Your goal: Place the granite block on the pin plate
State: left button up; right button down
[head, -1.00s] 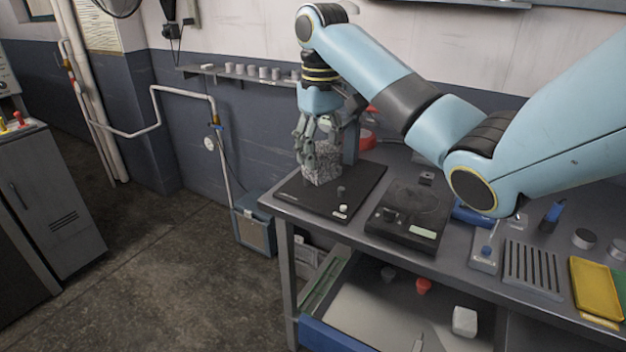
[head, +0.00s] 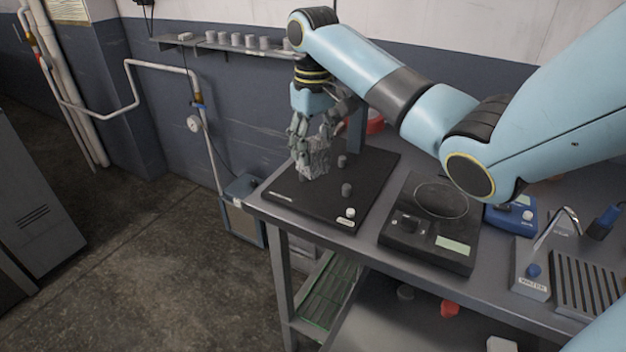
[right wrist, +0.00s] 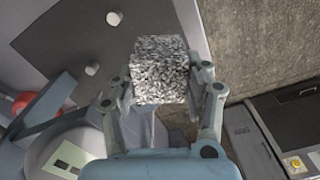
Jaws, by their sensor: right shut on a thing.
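The granite block (head: 316,163) is a speckled grey-white cube. My right gripper (head: 308,148) is shut on it, and the block also shows between the two fingers in the right wrist view (right wrist: 162,70). The pin plate (head: 374,180) is a flat black plate on the left end of the bench, with grey pins and a small white one. In the head view the block appears over the plate's left part, left of the pins. The plate (right wrist: 60,48) lies left of the block in the wrist view. I cannot tell whether they touch. My left gripper is not in view.
A black device with a round top (head: 432,222) stands right of the plate. A blue device (head: 512,214), a tap stand (head: 532,268) and a slotted rack (head: 590,285) follow. A wall shelf (head: 230,46) holds several small cylinders. Open floor lies left of the bench.

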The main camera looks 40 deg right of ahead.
aim_at(313, 144)
notch_tip(313, 144, down, 3)
jog(key=shift+f, duration=0.35)
notch_tip(313, 144, down, 4)
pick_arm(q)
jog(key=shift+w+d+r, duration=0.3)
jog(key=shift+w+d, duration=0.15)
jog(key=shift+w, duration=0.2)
pick_arm(e)
jog(key=shift+f, duration=0.1)
jog(key=c, duration=0.6)
grip_release()
jog(key=shift+s, duration=0.1)
notch_tip(313, 144, up, 12)
jog(key=shift+f+b, duration=0.25)
jog(key=shift+b, duration=0.1)
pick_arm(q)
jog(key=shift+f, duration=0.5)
pick_arm(e)
jog(key=shift+r, duration=0.35)
